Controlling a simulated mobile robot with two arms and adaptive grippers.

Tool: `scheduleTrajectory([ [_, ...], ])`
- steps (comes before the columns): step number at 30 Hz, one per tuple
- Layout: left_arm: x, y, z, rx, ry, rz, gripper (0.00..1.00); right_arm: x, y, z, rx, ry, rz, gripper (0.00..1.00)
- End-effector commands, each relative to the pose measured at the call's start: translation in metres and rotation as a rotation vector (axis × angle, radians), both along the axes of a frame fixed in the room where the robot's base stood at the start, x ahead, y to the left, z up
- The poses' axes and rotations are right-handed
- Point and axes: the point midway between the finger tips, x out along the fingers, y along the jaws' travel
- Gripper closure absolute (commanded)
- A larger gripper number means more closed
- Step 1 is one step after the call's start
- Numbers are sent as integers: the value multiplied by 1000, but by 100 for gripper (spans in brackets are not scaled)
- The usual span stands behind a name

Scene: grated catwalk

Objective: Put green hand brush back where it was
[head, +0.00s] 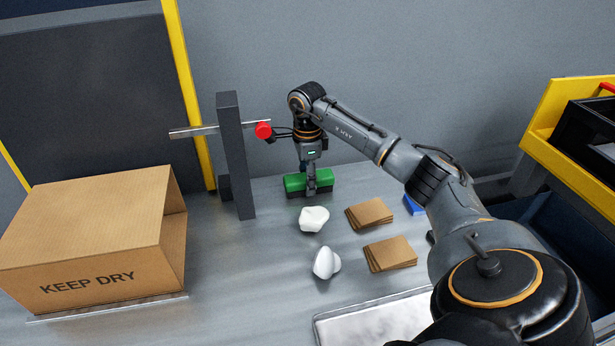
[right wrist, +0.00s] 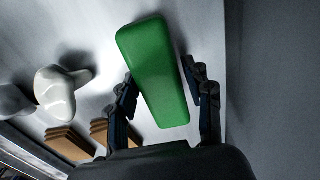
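The green hand brush (head: 308,181) has a green top and a dark lower part. It rests on, or just above, the metal worktop near the back wall. My right gripper (head: 311,187) points down over its middle, one finger in front of it. In the right wrist view the green brush (right wrist: 158,70) lies between the two fingers of my right gripper (right wrist: 160,75). The fingertips are very close to both sides; whether they press on it is unclear. My left gripper is not in view.
A post (head: 235,155) with a crossbar and red knob (head: 263,130) stands left of the brush. A "KEEP DRY" carton (head: 95,240) is at left. Two white lumps (head: 314,219) (head: 326,263), cardboard stacks (head: 369,213) (head: 390,253) and a blue item (head: 413,204) lie nearer. A yellow-edged rack (head: 545,115) is right.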

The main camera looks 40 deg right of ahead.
Motion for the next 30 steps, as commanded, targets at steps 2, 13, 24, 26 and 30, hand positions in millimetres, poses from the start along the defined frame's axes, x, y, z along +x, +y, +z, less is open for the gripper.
scheduleTrajectory([
  [2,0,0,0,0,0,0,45,0,0,0,0,0,0,36],
  [13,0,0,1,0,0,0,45,1,0,7,0,-2,0,36],
  [24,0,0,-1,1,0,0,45,1,0,81,-1,-5,0,36],
  [26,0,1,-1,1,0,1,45,1,0,92,-1,-4,0,36],
  [30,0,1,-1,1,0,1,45,1,0,112,1,-3,-1,36],
])
